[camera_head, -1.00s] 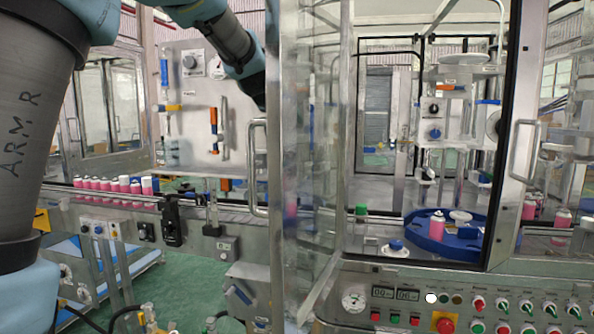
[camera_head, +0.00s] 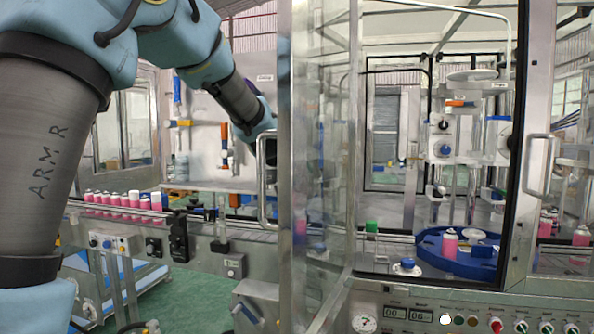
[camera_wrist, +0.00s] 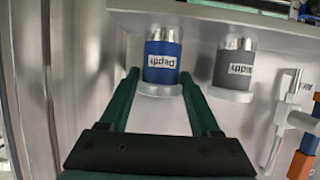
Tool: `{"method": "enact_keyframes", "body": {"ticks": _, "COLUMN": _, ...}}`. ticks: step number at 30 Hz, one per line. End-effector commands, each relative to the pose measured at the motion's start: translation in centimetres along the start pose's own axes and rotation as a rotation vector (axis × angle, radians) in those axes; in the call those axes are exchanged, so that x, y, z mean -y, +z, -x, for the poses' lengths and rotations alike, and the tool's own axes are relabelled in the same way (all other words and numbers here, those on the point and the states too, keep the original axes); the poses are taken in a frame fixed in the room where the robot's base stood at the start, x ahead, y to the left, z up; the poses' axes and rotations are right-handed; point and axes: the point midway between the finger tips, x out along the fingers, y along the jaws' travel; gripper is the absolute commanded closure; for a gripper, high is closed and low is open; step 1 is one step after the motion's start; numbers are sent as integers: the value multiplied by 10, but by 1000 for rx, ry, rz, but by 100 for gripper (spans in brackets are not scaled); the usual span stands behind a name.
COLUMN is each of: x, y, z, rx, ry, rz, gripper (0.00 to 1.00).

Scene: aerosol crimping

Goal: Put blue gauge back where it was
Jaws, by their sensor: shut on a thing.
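The blue gauge (camera_wrist: 162,62) shows in the wrist view, with a silver top and a white label reading "Depth" upside down. My gripper (camera_wrist: 157,76) has one green finger on each side of it and is shut on it. A pale round flange is at the gauge's near end. A similar grey gauge (camera_wrist: 235,67), also labelled "Depth", is just to the right on a flange of its own. I cannot tell whether the blue gauge touches the surface behind it. In the head view the gripper and blue gauge are hidden behind the machine's door frame.
A white fixture with an orange block (camera_wrist: 302,165) is close at the right in the wrist view. In the head view, the metal door frame (camera_head: 315,150) stands beside my arm. Pink cans (camera_head: 125,200) line the conveyor below the tool board (camera_head: 205,150).

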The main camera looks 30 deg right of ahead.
Motion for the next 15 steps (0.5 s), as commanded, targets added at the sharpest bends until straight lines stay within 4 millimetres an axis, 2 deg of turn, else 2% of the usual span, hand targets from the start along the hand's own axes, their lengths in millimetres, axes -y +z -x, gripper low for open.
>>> {"method": "enact_keyframes", "body": {"ticks": 3, "x": 0, "y": 1, "z": -1, "rx": -1, "ry": 0, "rz": 0, "gripper": 100}}
{"method": "enact_keyframes", "body": {"ticks": 4, "x": 0, "y": 1, "z": 0, "rx": 0, "ry": 0, "rz": 0, "gripper": 33}}
{"method": "enact_keyframes", "body": {"ticks": 11, "x": 0, "y": 0, "z": 0, "rx": 0, "ry": 0, "rz": 0, "gripper": 7}}
{"method": "enact_keyframes", "body": {"ticks": 15, "x": 0, "y": 0, "z": 0, "rx": 0, "ry": 0, "rz": 0, "gripper": 6}}
